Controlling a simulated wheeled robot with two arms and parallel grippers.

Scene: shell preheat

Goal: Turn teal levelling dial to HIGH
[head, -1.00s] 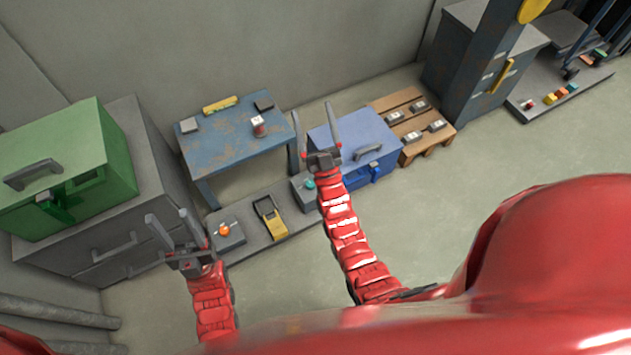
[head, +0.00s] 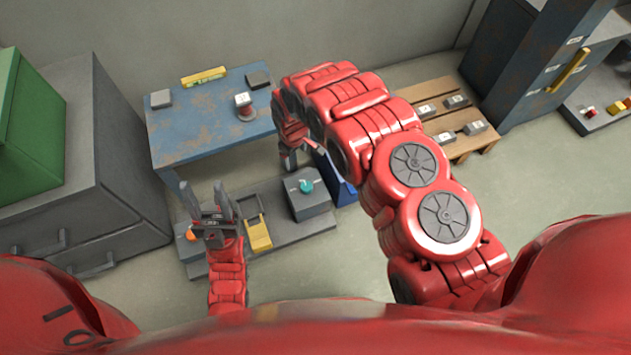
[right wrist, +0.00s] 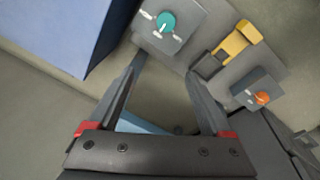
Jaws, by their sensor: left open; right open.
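The teal dial (head: 306,186) sits on top of a grey box (head: 309,204) on the low grey platform. In the right wrist view the teal dial (right wrist: 166,21) is at the top centre, with pale marks around it on its grey box (right wrist: 185,38); I cannot read them. My right gripper (head: 301,163) is bent down just behind and above that box. In its wrist view its open, empty fingers (right wrist: 168,75) point towards the box, with the dial beyond the fingertips. My left gripper (head: 206,200) is open and empty, left of the yellow-handled device.
An orange knob (right wrist: 262,97) on another grey box and a yellow-handled device (head: 259,235) share the platform. A blue table (head: 200,125) stands behind. A blue case (head: 342,190) is partly hidden by my right arm. A pallet (head: 470,143) stands at the right.

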